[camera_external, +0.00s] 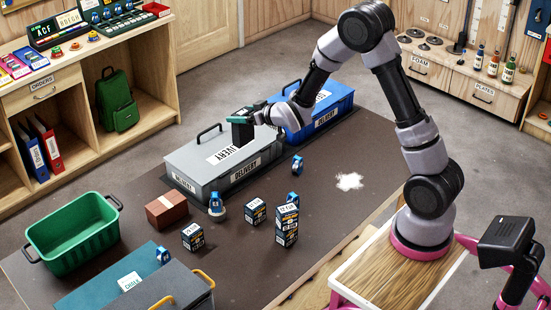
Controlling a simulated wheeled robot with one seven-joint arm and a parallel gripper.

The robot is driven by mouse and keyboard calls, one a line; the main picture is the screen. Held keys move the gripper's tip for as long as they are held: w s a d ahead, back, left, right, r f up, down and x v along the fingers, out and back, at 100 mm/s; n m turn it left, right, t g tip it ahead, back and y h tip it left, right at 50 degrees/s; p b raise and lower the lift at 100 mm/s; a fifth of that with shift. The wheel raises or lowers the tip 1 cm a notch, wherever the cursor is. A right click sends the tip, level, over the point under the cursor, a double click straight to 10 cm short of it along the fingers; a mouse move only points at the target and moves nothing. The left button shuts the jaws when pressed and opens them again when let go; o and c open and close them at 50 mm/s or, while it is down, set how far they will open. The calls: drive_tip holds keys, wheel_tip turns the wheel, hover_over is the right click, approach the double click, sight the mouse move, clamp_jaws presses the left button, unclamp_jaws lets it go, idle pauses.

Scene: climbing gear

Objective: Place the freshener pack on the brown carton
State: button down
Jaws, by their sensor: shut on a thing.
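The brown carton (166,212) sits on the dark mat, left of the middle, its top bare. My gripper (244,119) is above the grey delivery box, to the right of the carton and higher than it. It is shut on a small dark pack with a teal top, which I take to be the freshener pack (242,132). The pack hangs in the air above the grey box lid, apart from the carton. Its label cannot be read, and the fingers are small and partly merge with it.
A grey delivery box (185,165) and a blue one (331,117) stand behind. A green crate (70,255) is left of the carton. Several small dark boxes (192,237) and blue items (216,202) stand on the mat (340,225). White powder (348,181) lies at right.

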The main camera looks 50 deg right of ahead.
drive_tip(key=w+a+n+g+y, duration=0.2)
drive_tip(key=w+a+n+y, duration=0.25)
drive_tip(key=a, duration=0.95)
drive_tip(key=w+a+n+g+y, duration=0.2)
drive_tip(key=w+a+n+y, duration=0.3)
drive_tip(key=a, duration=0.8)
wheel_tip(320, 180, down, 15)
drive_tip(key=m, duration=0.1)
drive_tip(key=shift+w+h, duration=0.35)
drive_tip(key=shift+a, duration=0.1)
unclamp_jaws()
